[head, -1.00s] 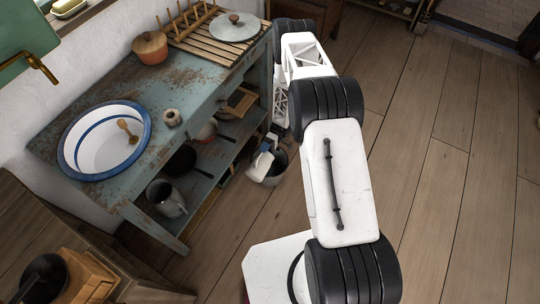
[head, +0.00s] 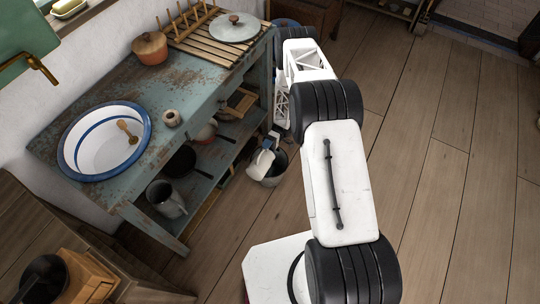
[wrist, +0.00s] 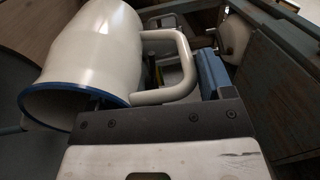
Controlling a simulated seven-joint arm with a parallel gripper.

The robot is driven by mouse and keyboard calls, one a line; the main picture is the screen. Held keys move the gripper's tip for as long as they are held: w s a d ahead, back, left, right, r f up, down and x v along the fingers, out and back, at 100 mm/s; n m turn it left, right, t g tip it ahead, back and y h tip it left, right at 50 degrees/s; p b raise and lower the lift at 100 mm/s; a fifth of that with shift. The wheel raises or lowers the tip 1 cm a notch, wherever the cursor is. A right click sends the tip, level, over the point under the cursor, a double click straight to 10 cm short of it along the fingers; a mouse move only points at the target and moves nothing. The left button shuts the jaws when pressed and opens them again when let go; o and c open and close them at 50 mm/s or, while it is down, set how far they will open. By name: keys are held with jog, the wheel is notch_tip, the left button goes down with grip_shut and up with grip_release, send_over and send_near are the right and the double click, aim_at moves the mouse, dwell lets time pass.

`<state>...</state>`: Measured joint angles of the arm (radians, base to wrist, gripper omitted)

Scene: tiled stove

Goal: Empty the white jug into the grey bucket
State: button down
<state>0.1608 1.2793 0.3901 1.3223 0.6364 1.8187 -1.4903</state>
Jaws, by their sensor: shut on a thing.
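The white jug (head: 262,164) is tipped over at the grey bucket (head: 276,180), which stands on the floor beside the blue bench. In the wrist view the jug (wrist: 95,45) lies steeply tilted, its blue-rimmed mouth toward the lower left and its handle toward the right. My gripper (head: 271,142) is shut on the handle; it also shows in the wrist view (wrist: 197,84). A dark curved surface at the left of the wrist view seems to be the bucket. The jug's inside and any liquid are hidden from me.
The worn blue bench (head: 110,100) stands close on the left, with a lower shelf holding a grey metal jug (head: 165,198) and pans. A blue-rimmed basin (head: 90,150) is on its top. Open plank floor (head: 440,150) lies to the right.

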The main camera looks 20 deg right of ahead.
aim_at(262, 157)
jog(key=shift+s+a+t+h, duration=0.3)
jog(key=shift+s+a, duration=0.1)
jog(key=shift+s+a+f+t+h, duration=0.35)
jog(key=shift+s+a+t+h, duration=0.35)
jog(key=shift+s+a, duration=0.15)
jog(key=shift+s+a+f+t+h, duration=0.35)
jog(key=shift+s+a+t+h, duration=0.05)
jog(key=shift+s+a, duration=0.35)
jog(key=shift+a, duration=0.1)
